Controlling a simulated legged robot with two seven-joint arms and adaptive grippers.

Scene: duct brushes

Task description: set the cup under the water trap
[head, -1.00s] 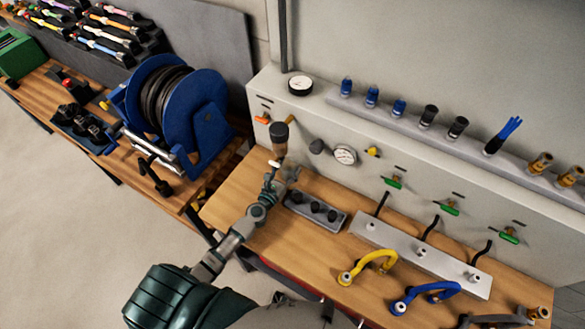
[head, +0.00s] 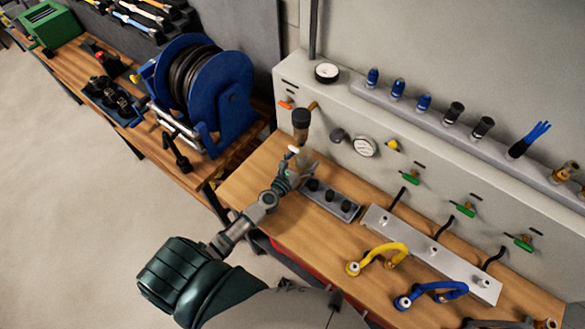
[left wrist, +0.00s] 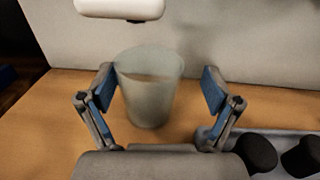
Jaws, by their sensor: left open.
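The cup (left wrist: 148,92) is clear and greyish. In the left wrist view it stands upright on the wooden bench between my left fingers. In the head view the cup (head: 305,160) is small and partly hidden by my gripper. My left gripper (head: 298,172) is open around the cup; its blue-padded fingers also show in the left wrist view (left wrist: 160,90), with a gap at the right finger.
A grey block with dark knobs (head: 330,201) lies just right of my gripper. A blue hose reel (head: 210,95) stands left. Bare bench lies in front.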

